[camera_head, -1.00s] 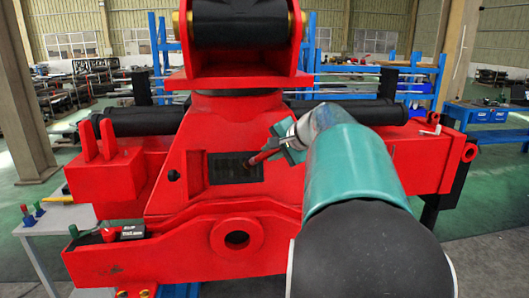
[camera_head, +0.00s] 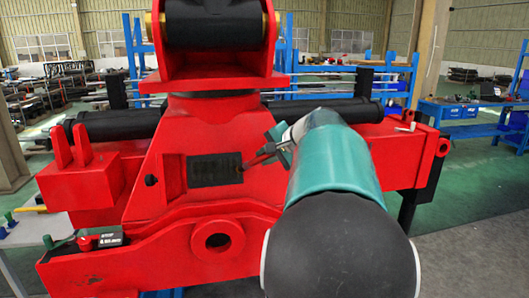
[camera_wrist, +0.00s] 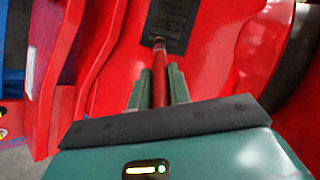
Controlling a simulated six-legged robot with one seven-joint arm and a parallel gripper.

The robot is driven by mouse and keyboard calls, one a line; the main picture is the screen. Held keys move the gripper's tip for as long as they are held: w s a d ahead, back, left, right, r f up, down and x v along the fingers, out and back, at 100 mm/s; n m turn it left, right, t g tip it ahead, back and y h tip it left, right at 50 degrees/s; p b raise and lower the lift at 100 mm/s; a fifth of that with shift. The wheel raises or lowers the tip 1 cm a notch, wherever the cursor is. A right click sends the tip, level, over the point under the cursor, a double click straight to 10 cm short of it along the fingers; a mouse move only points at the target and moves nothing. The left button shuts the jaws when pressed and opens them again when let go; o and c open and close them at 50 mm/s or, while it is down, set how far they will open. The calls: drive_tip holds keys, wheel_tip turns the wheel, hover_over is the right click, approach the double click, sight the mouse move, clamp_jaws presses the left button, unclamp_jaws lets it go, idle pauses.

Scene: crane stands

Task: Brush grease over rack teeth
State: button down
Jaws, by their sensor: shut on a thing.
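The rack (camera_head: 205,170) is a dark rectangular toothed panel set in the red crane body; it also shows at the top of the wrist view (camera_wrist: 172,25). My gripper (camera_head: 281,147) is to the right of the rack and shut on a brush with a red handle (camera_head: 262,157). In the wrist view, the brush handle (camera_wrist: 159,82) runs forward between the two green fingers of my gripper (camera_wrist: 158,91). The dark brush tip is at the rack's right edge in the head view. I cannot tell whether it touches the teeth. No grease is clearly visible.
A grey table (camera_head: 40,232) holds small coloured items at far left. A blue workbench (camera_head: 455,112) stands at back right. Open floor (camera_head: 460,200) lies to the right.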

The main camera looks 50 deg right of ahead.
drive_tip(key=shift+a+f, duration=0.1)
drive_tip(key=shift+w+a, duration=4)
drive_tip(key=shift+a, duration=1.85)
drive_tip(key=shift+s+d, duration=1.35)
drive_tip(key=shift+d, duration=0.65)
drive_tip(key=shift+s+d, duration=1.3)
drive_tip(key=shift+d, duration=0.65)
drive_tip(key=shift+s+d, duration=1.35)
drive_tip(key=shift+d, duration=0.65)
drive_tip(key=shift+s+a+r, duration=0.35)
drive_tip(key=shift+s+a, duration=0.2)
drive_tip(key=shift+s, duration=0.2)
drive_tip(key=shift+s+a+r, duration=0.4)
drive_tip(key=shift+s+a, duration=0.1)
drive_tip(key=shift+s, duration=0.25)
drive_tip(key=shift+s+a+r, duration=0.35)
drive_tip(key=shift+s+a, duration=0.2)
drive_tip(key=shift+s, duration=0.2)
